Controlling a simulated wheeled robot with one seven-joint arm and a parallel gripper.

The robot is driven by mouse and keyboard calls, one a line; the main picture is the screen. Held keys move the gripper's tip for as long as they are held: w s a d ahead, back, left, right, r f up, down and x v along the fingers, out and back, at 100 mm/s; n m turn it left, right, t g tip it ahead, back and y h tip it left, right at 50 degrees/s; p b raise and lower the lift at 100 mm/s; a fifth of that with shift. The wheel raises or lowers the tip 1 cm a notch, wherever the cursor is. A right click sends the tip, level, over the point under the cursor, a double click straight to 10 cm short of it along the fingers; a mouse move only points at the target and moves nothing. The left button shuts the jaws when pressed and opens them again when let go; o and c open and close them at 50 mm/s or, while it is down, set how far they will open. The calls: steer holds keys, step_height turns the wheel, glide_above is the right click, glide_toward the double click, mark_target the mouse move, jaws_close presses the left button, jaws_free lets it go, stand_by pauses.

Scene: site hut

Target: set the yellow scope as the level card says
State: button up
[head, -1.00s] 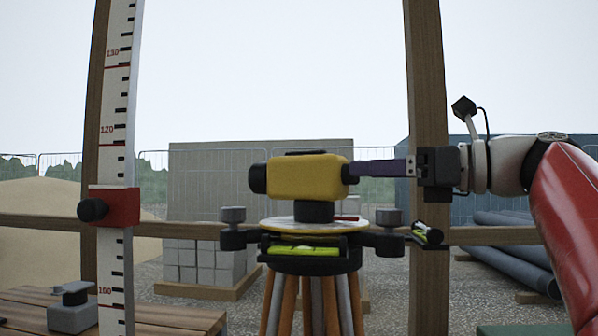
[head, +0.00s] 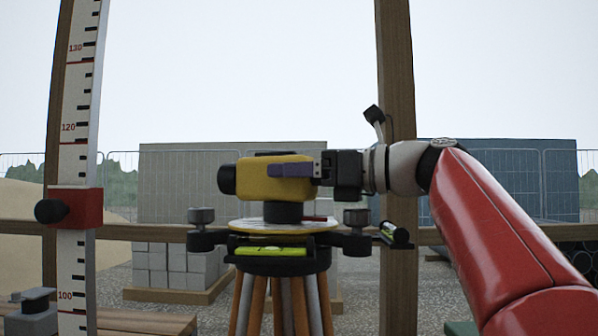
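The yellow scope (head: 255,181) sits on a white round plate (head: 250,226) atop a tripod, its black end pointing left. My gripper (head: 272,170) comes from the right at scope height. One purple finger overlaps the near side of the scope's right half; the other finger is hidden, so I cannot tell whether it grips. A green vial (head: 271,251) is on the front of the tripod head, and a second vial (head: 396,233) is at the right. Dark knobs stand at the left (head: 201,216) and right (head: 356,217). I see no level card.
A white graduated staff (head: 75,130) stands at the left with a red slider (head: 77,208) on it. A wooden post (head: 395,90) stands behind my arm. A grey clamp-like block (head: 30,318) is on the lower left bench. Grey blocks and a fence are behind.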

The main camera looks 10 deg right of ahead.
steer(key=c, duration=1.2)
steer(key=shift+o, duration=0.2)
steer(key=shift+s+a+r+m+t+h+p, duration=0.2)
steer(key=shift+m+t+h+p, duration=0.25)
steer(key=shift+t, duration=0.25)
steer(key=shift+f+m+t+h+p, duration=0.15)
steer(key=shift+m+t+h+p, duration=0.15)
steer(key=shift+m+t+h, duration=0.25)
steer(key=shift+d, duration=0.1)
steer(key=o, duration=1.4)
steer(key=v, duration=0.7)
steer(key=shift+s+d+f, duration=0.1)
steer(key=shift+s+d, duration=0.15)
steer(key=shift+d, duration=0.05)
